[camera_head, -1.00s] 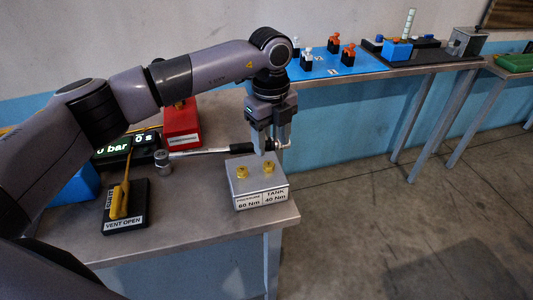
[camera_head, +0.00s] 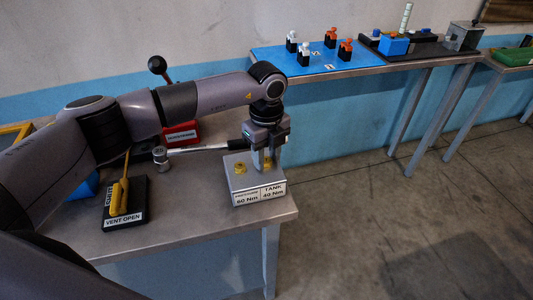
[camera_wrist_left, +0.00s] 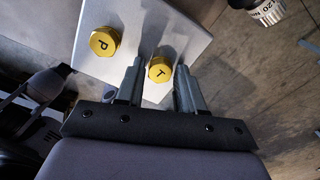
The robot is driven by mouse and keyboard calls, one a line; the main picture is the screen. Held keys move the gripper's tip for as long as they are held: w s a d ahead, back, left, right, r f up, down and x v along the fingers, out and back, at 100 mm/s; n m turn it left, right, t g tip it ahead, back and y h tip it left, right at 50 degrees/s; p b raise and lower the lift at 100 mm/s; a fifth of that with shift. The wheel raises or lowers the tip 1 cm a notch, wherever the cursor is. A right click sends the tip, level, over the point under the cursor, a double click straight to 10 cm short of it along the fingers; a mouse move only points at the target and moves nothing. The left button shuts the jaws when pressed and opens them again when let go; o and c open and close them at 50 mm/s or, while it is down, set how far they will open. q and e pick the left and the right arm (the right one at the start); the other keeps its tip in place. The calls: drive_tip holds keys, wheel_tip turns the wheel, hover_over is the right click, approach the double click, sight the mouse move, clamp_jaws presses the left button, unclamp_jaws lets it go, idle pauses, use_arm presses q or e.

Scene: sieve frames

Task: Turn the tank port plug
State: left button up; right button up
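The metal block (camera_head: 238,184) at the table's right end bears a pressure-side plug (camera_head: 239,168) and the tank plug (camera_head: 266,163), both yellow. Its front labels read 60 Nm and 40 Nm, the latter under TANK. In the left wrist view the tank plug (camera_wrist_left: 159,69) is marked T and the other plug (camera_wrist_left: 104,41) is marked P. My left gripper (camera_head: 267,160) points down over the tank plug. Its fingers (camera_wrist_left: 159,72) stand on either side of the T plug, open, with small gaps visible. My right gripper is not in view.
A wrench with a dark handle (camera_head: 205,148) and metal head (camera_head: 160,158) lies behind the block. A yellow lever (camera_head: 120,196) on a black VENT OPEN base stands left. A red box (camera_head: 181,134) is behind. A blue mat (camera_head: 330,63) with several small figures lies farther back.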

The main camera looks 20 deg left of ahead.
use_arm(q)
clamp_jaws()
drive_tip(key=shift+m, duration=0.3)
drive_tip(key=m+b, duration=0.2)
drive_tip(key=m, duration=0.1)
drive_tip(key=shift+m, duration=0.3)
drive_tip(key=m+b, duration=0.1)
drive_tip(key=m, duration=0.3)
drive_tip(key=shift+m+b, duration=0.3)
drive_tip(key=shift+b, duration=0.1)
drive_tip(key=m+b, duration=0.1)
drive_tip(key=m, duration=0.3)
drive_tip(key=shift+m+b, duration=0.3)
drive_tip(key=shift+m, duration=1)
drive_tip(key=shift+r, duration=0.1)
